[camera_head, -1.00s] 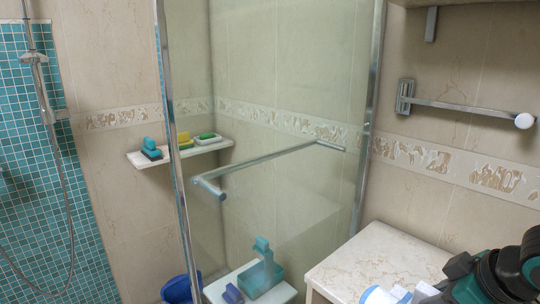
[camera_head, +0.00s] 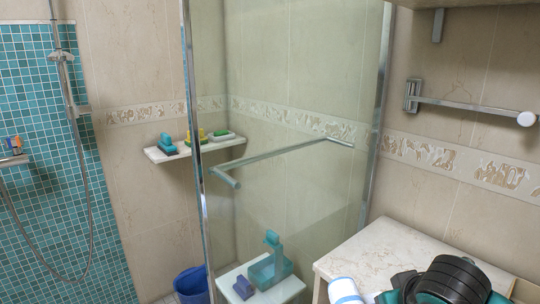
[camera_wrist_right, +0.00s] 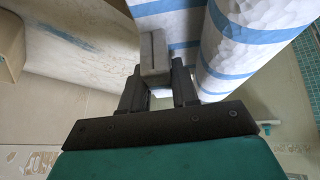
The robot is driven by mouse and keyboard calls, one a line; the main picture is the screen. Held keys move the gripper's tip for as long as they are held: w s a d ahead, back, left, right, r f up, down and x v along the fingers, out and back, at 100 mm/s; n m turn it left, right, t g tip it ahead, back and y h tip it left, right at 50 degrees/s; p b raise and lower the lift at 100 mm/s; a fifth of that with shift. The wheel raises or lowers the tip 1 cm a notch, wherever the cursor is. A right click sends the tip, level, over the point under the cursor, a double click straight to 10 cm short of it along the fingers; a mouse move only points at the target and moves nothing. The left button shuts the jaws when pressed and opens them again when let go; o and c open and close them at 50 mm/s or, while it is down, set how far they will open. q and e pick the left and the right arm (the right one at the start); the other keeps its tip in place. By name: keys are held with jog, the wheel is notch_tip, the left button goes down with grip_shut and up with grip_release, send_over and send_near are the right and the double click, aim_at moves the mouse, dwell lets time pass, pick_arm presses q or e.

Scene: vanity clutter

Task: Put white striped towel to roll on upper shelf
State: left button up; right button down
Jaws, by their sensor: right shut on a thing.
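The white towel with blue stripes (camera_head: 345,291) shows as a small rolled end at the bottom of the head view. In the right wrist view the towel (camera_wrist_right: 262,42) is large, in rolled folds above and right of the fingers. My right gripper (camera_wrist_right: 158,62) is shut on it; the exact grip is partly hidden by the fingers. My right arm comes in at the bottom right of the head view. My left gripper is not in view. An overhead shelf or cabinet edge (camera_head: 475,3) shows at the top right; its top is out of sight.
A marble-topped counter (camera_head: 362,257) lies beside the towel. A glass shower panel with a metal handle (camera_head: 285,156) stands left of it. A towel bar (camera_head: 465,104) juts from the right wall. A wall shelf (camera_head: 196,150) holds sponges and soap. A blue bucket (camera_head: 192,285) stands low.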

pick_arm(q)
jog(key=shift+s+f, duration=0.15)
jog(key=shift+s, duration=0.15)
pick_arm(e)
jog(key=shift+s+a+r+m+h, duration=0.15)
jog(key=shift+a+r+m+h, duration=0.15)
jog(key=shift+a+m, duration=0.2)
jog(key=shift+s+a+r+m+h, duration=0.1)
jog(key=shift+a+r+m+h, duration=0.15)
jog(key=shift+a+m, duration=0.25)
jog(key=shift+a, duration=0.1)
